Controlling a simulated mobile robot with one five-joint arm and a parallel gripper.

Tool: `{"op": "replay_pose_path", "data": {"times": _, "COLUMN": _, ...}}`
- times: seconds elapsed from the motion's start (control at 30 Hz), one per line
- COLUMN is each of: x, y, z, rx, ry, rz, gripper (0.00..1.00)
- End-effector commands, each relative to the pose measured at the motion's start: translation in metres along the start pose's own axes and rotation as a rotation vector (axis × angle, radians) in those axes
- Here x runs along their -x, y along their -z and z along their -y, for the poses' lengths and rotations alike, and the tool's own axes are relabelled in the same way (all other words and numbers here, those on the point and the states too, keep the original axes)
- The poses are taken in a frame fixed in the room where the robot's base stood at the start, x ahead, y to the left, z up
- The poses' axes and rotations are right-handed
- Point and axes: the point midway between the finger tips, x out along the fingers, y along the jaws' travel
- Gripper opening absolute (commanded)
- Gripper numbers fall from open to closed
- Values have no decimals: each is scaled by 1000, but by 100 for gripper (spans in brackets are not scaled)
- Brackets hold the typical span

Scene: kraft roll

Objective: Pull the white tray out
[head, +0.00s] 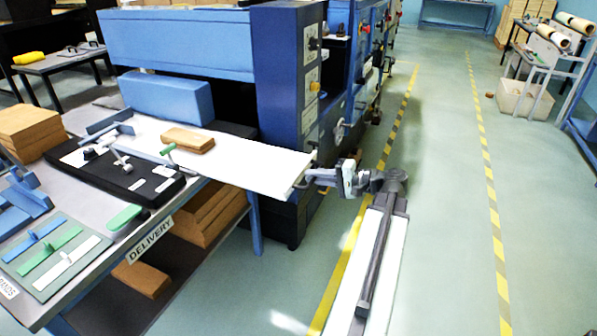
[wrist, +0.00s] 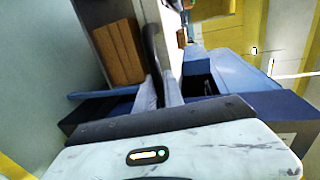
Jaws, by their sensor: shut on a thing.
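The white tray (head: 250,165) is a long flat panel. It reaches from the delivery table, beside the blue machine, out past the table's edge to the right. A brown block (head: 187,140) lies on top of it. My gripper (head: 306,178) is at the tray's right end and is shut on that end. In the wrist view, my fingers (wrist: 164,98) close around a narrow pale edge, which seems to be the tray (wrist: 172,40) seen nearly edge-on. The exact contact is partly hidden by the fingers.
The blue machine (head: 282,80) stands close behind the tray. The delivery table (head: 215,190) holds a black pad (head: 120,175) with tools. Brown stacks (head: 212,210) sit on its lower shelf. The floor (head: 440,200) to the right is clear, marked with striped lines.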

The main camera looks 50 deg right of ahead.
Motion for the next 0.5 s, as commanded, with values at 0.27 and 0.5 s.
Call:
{"op": "replay_pose_path", "data": {"times": 0.27, "x": 8, "y": 0, "z": -1, "rx": 2, "ry": 3, "rz": 0, "gripper": 0}}
{"op": "replay_pose_path", "data": {"times": 0.5, "x": 7, "y": -1, "z": 0, "rx": 2, "ry": 3, "rz": 2, "gripper": 34}}
